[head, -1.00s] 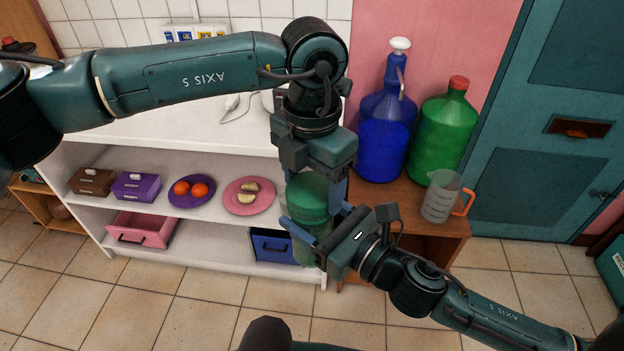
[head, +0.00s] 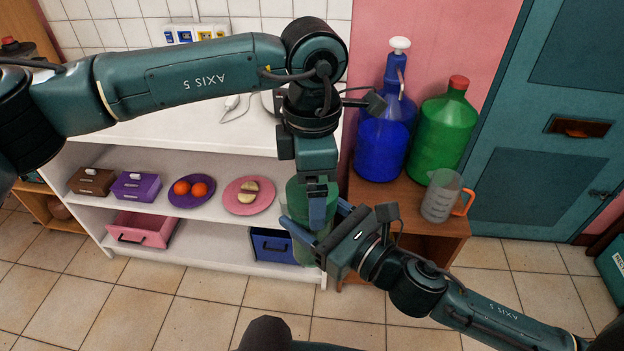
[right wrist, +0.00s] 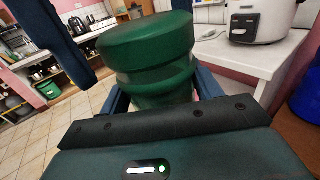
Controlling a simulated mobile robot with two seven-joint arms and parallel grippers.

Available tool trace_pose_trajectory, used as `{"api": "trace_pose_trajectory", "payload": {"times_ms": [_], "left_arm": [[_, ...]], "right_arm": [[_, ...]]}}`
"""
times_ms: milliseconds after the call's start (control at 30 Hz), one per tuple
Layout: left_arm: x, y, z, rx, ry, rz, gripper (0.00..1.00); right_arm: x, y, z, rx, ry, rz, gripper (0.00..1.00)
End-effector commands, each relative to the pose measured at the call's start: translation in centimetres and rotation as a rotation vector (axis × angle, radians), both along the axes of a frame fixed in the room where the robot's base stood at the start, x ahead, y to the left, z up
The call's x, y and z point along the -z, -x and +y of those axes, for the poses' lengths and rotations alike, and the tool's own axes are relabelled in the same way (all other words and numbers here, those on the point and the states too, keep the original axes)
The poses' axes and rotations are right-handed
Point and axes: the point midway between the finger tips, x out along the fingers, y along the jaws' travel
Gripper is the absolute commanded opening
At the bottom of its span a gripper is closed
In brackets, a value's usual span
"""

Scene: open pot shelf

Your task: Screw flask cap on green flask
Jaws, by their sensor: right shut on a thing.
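The green flask (head: 306,252) stands upright in my right gripper (head: 312,236), which is shut around its body. The right wrist view shows the flask neck (right wrist: 155,85) close up, with the wide dark green flask cap (right wrist: 145,42) sitting on top. My left gripper (head: 318,205) points down over the flask from above. In the right wrist view its dark blue fingers are wide apart, one left of the cap and one behind it at the upper right, so it looks open. Its near finger hides part of the flask in the head view.
A white shelf (head: 215,268) with plates, boxes and drawers stands behind at left. A wooden cabinet (head: 455,224) at right holds a blue bottle (head: 383,140), a large green bottle (head: 442,135) and a measuring jug (head: 440,198). A rice cooker (right wrist: 262,20) is behind the flask. Tiled floor is free in front.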

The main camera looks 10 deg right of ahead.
Motion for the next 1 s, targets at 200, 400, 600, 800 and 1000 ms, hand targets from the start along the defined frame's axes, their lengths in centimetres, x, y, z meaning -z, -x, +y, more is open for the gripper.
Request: {"api": "trace_pose_trajectory", "payload": {"times_ms": [200, 400, 600, 800, 1000], "left_arm": [[-1.5, -0.1, 0.0, -0.001, 0.001, -0.004, 0.94], [-5.7, -0.1, -0.1, -0.001, 0.002, -0.005, 0.94], [-9.6, 0.0, -0.1, 0.000, 0.002, -0.003, 0.94], [-11.7, 0.0, 0.0, 0.000, 0.000, -0.001, 0.94], [-12.0, 0.0, 0.0, 0.001, 0.000, 0.001, 0.94]], "right_arm": [[-0.1, 0.0, 0.0, 0.000, -0.001, -0.001, 0.00], [-0.1, 0.0, 0.0, 0.000, -0.001, -0.001, 0.00], [-0.1, 0.0, 0.0, 0.000, -0.001, -0.001, 0.00], [-0.1, 0.0, 0.0, 0.000, -0.001, -0.002, 0.00], [-0.1, 0.0, 0.0, 0.000, -0.001, -0.001, 0.00]]}}
